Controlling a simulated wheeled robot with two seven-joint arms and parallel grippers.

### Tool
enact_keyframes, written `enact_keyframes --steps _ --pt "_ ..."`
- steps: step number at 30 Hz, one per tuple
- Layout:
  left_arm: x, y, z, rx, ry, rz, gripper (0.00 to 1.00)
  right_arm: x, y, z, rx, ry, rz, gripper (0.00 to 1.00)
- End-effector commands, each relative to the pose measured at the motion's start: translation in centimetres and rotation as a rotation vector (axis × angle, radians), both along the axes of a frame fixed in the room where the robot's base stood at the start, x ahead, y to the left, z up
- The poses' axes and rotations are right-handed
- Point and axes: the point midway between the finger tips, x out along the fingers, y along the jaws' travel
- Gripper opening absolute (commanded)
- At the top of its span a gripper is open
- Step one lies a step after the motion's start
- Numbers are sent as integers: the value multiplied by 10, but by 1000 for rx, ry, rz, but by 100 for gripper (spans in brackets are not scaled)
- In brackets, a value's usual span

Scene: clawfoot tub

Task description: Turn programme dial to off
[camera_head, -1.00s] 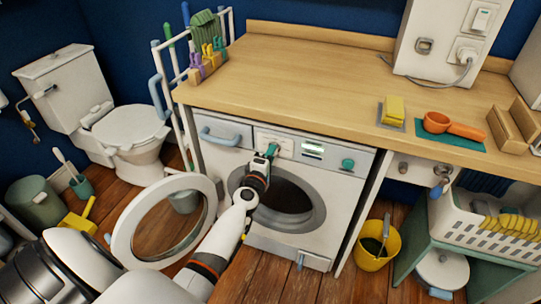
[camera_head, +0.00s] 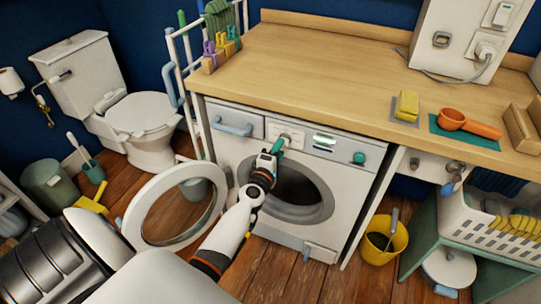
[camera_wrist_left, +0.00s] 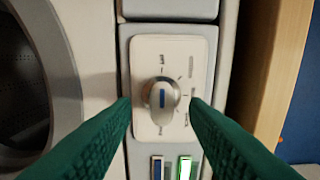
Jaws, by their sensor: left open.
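In the left wrist view the line runs roughly along the picture's vertical. My left gripper (camera_wrist_left: 160,104) is open, with its green ribbed fingers on either side of the dial in that view. My right gripper is not in view.
The washing machine's round door (camera_head: 142,206) hangs open to the left of my forearm. A teal knob (camera_head: 359,158) and a lit display (camera_head: 324,141) are right of the dial plate. The wooden worktop (camera_head: 330,70) overhangs the panel. A yellow bucket (camera_head: 385,240) stands at the right.

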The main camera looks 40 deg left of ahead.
Motion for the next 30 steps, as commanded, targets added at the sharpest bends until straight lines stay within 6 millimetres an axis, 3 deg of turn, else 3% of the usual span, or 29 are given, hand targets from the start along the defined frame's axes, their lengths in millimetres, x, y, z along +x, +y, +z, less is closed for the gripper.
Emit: enact_keyframes --steps 6,12,18,30 --pt "-49 -12 -2 -1 3 0 41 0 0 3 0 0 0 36" --pt "-80 -19 -1 0 2 0 41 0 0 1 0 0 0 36" --pt "-93 -22 0 -1 0 0 41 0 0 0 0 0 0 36" --pt "-93 -22 0 -1 0 1 41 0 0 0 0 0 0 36"
